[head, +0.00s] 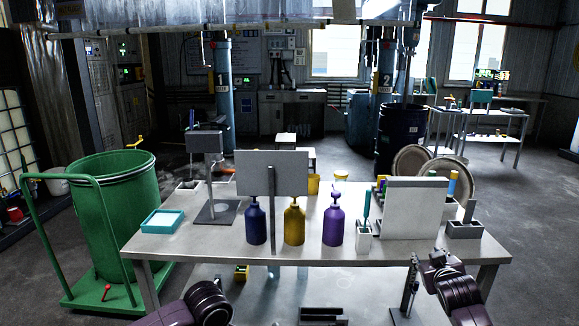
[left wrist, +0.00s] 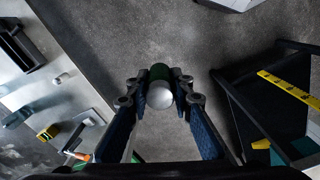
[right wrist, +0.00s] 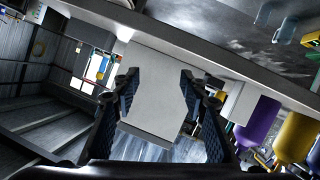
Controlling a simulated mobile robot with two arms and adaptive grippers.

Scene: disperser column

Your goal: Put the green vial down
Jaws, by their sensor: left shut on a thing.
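The green vial (left wrist: 159,73) shows in the left wrist view, green with a rounded whitish end (left wrist: 159,95) facing the camera. My left gripper (left wrist: 160,88) is shut on it, one finger on each side. Grey floor lies behind the vial in that view. The head view shows part of my left arm at the bottom, but I cannot make out the vial there. My right gripper (right wrist: 158,82) is open and empty, with a pale upright panel (right wrist: 150,58) beyond its fingers. The panel also stands on the table in the head view (head: 415,212).
The table (head: 190,245) carries blue, yellow and purple pump bottles (head: 334,222), a grey sign panel (head: 271,173), a cyan tray (head: 163,221) and a grey block holder (head: 464,229). A green bin on a cart (head: 118,215) stands left. In the left wrist view, a dark frame (left wrist: 250,110) is at right.

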